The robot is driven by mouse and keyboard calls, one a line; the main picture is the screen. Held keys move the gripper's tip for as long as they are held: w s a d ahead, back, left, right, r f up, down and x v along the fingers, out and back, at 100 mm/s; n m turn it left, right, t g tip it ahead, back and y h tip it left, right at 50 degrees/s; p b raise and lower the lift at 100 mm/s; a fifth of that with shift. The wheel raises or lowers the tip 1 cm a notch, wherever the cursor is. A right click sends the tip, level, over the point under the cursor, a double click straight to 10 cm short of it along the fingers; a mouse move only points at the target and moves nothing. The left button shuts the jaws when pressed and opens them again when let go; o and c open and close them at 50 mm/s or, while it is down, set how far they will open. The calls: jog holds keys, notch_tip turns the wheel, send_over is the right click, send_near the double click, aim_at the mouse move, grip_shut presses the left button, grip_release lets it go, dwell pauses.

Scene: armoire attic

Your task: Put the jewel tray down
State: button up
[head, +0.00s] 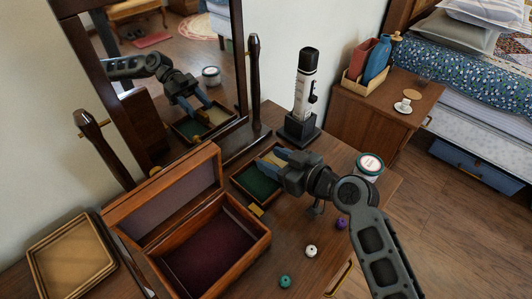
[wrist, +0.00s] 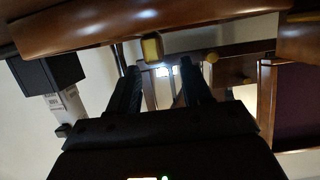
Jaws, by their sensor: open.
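The jewel tray (head: 256,185), a small dark wooden tray with green and pale lined compartments and brass-coloured tabs, appears to rest flat on the dresser top, right of the open jewel box (head: 215,252). My gripper (head: 266,157) has its blue fingers apart over the tray's right rear part, with nothing seen between them. I cannot tell whether the fingers touch the tray. In the wrist view my two dark fingers (wrist: 160,78) are spread, with a yellow tab beyond them. The gripper body hides the tray's right end.
A mirror (head: 200,60) stands behind, reflecting my arm and the tray. A black-and-white device (head: 305,85) stands behind my gripper. A round tin (head: 369,166) is right of it. Small knobs or beads (head: 311,251) lie in front. A shallow wooden tray (head: 72,262) lies far left.

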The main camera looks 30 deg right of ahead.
jog(key=v, duration=0.9)
jog(key=shift+r+b, duration=0.2)
jog(key=shift+b, duration=0.15)
jog(key=shift+s+f, duration=0.25)
jog(key=shift+f, duration=0.05)
jog(key=s+f+h, duration=0.1)
jog(key=s, duration=0.1)
jog(key=s+f+m, duration=0.1)
jog(key=s, duration=0.2)
jog(key=s+a+f+m+h, duration=0.1)
jog(key=s, duration=0.1)
jog(key=shift+s+f+h, duration=0.15)
jog(key=shift+f+h, duration=0.1)
jog(key=shift+h, duration=0.05)
jog(key=shift+m+h, duration=0.8)
jog(key=s, duration=0.6)
jog(key=shift+s+a+f, duration=0.2)
jog(key=shift+s+a, duration=0.05)
jog(key=shift+s, duration=0.15)
jog(key=s+a+r, duration=0.1)
jog(key=s+r, duration=0.4)
jog(key=s, duration=0.2)
jog(key=s+a+r+t, duration=0.1)
jog(key=s+r, duration=0.3)
jog(key=s, duration=0.4)
jog(key=shift+a+r, duration=0.2)
jog(key=shift+r, duration=0.2)
